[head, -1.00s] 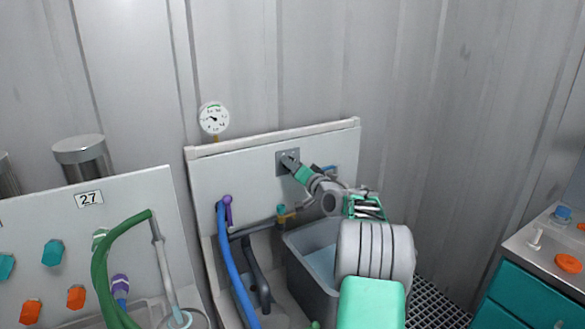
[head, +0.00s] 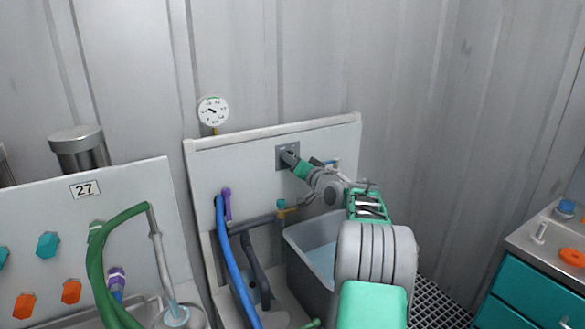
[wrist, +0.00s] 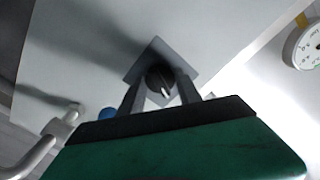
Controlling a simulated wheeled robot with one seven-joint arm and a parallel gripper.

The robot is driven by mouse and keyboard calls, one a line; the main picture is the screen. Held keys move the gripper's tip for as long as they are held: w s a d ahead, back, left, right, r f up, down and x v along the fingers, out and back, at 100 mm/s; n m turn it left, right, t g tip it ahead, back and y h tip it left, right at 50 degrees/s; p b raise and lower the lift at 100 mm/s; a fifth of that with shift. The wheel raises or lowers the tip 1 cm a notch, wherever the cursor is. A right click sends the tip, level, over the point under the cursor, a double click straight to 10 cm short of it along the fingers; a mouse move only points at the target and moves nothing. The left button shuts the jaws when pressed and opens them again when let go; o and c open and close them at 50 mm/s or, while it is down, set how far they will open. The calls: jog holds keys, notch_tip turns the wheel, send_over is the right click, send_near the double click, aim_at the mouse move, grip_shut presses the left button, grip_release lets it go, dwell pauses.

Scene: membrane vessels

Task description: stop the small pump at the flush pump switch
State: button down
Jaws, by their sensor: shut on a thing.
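The flush pump switch is a grey square plate (head: 281,162) on the upright white panel, below and right of the gauge. In the wrist view its plate (wrist: 185,68) carries a dark round knob (wrist: 158,78) with a pale pointer mark. My gripper (head: 291,157) reaches the plate from the right in the head view. In the wrist view the two fingers of my gripper (wrist: 160,88) stand on either side of the knob, shut on it. In the head view the gripper hides most of the knob.
A round gauge (head: 213,111) sits above the panel (head: 240,165). Below are a blue hose (head: 229,265), a purple handle (head: 227,203) and a grey tub (head: 306,268) of liquid. Another panel marked 27 (head: 84,190) stands left, a teal cabinet (head: 520,292) right.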

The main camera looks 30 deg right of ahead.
jog(key=shift+f+n+b, duration=0.15)
jog(key=shift+n+b, duration=4.95)
jog(key=shift+b, duration=0.9)
jog(key=shift+d, duration=0.1)
jog(key=c, duration=0.8)
grip_release()
jog(key=shift+c, duration=0.2)
jog(key=shift+s, duration=0.1)
